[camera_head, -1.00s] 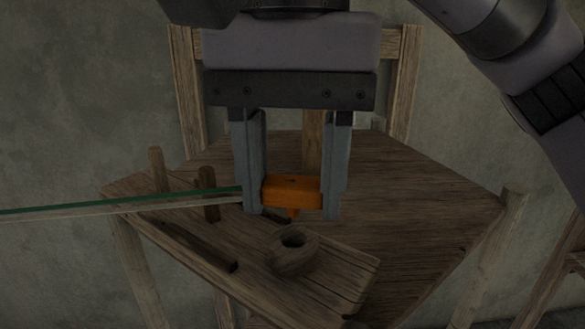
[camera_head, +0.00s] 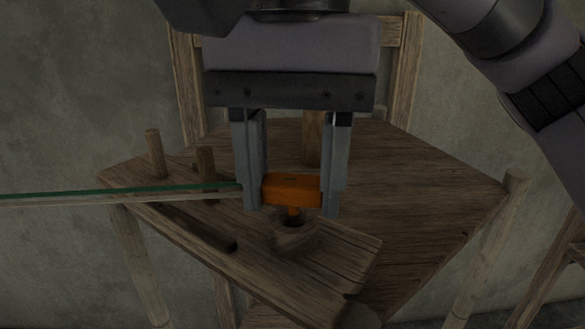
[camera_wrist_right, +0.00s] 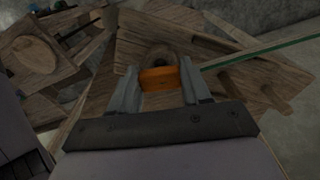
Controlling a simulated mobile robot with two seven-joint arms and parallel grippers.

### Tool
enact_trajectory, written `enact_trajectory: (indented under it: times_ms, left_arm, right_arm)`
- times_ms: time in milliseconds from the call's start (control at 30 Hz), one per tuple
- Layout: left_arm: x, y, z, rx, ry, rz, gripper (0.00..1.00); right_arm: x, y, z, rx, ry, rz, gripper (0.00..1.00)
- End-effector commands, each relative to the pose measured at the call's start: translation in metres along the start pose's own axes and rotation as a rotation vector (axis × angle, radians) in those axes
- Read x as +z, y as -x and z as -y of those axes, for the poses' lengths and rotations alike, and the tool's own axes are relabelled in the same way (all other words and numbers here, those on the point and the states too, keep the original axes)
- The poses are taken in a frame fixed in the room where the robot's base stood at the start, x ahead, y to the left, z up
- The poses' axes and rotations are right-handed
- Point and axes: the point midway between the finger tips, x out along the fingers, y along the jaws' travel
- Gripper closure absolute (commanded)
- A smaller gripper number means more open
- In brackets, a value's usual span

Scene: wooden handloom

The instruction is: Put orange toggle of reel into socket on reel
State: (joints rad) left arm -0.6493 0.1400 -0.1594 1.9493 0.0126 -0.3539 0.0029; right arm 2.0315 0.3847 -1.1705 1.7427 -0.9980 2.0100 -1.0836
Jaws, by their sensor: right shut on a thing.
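The orange toggle (camera_head: 291,188) is a block with a short peg pointing down. My right gripper (camera_head: 292,200) is shut on it, one finger at each end. The peg tip is at the opening of the round wooden socket (camera_head: 296,238) on the reel board (camera_head: 335,262); I cannot tell how far in it is. In the right wrist view the toggle (camera_wrist_right: 160,78) sits between the fingers, with the socket (camera_wrist_right: 158,55) partly hidden behind it. My left gripper is not in view.
A green-edged strip (camera_head: 120,193) runs from the left towards the gripper. Two upright pegs stand on the left, one of them a light peg (camera_head: 155,153). The seat-like wooden top (camera_head: 420,190) is clear on the right.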

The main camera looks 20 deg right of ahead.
Motion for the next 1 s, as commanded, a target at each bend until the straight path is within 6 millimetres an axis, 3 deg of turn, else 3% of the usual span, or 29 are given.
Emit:
enact_trajectory:
  times_ms: [1000]
  left_arm:
    - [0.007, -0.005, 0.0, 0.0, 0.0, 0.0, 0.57]
  right_arm:
    - [0.001, -0.018, 0.0, 0.007, 0.001, 0.004, 0.81]
